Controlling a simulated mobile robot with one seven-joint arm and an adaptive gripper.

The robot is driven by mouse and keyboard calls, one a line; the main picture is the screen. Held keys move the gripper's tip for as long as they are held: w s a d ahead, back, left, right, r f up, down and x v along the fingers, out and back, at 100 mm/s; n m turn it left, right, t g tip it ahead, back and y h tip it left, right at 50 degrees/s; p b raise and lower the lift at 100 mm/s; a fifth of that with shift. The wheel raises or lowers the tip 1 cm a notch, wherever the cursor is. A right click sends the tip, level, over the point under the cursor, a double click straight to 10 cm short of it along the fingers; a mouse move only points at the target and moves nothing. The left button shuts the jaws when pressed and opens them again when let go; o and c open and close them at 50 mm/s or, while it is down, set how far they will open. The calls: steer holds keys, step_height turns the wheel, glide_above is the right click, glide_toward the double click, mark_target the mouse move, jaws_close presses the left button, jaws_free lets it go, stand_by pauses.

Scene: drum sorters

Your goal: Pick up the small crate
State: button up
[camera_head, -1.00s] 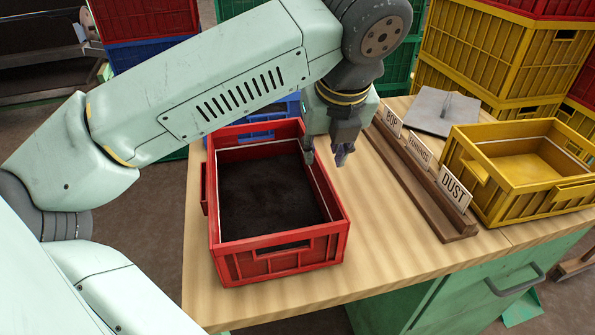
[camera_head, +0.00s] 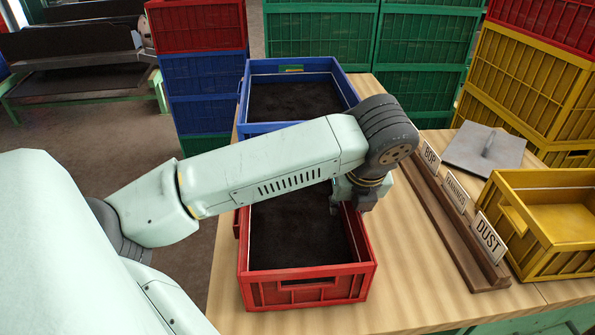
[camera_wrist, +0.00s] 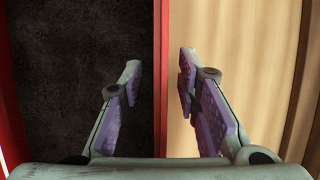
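The red crate (camera_head: 305,290) stands on the wooden table, with dark grainy stuff inside. My gripper (camera_head: 349,208) is at the crate's right wall, pointing down, its fingers partly hidden in the head view. In the wrist view my gripper (camera_wrist: 160,65) is open. Its left finger is over the dark inside of the crate, its right finger over the bare table, and the red wall (camera_wrist: 160,90) runs between them. I cannot tell whether either finger touches the wall. My forearm hides part of the crate's far side.
A blue crate (camera_head: 298,66) with dark contents stands behind the red one. A wooden rack (camera_head: 455,225) with labelled signs, a yellow crate (camera_head: 545,255) and a grey dustpan-like plate (camera_head: 484,150) are to the right. Stacked green crates (camera_head: 420,40) stand behind the table.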

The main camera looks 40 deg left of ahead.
steer(key=shift+w+a+f, duration=0.1)
steer(key=shift+f, duration=0.25)
steer(key=shift+c, duration=0.4)
jaws_close()
steer(key=shift+r, duration=0.1)
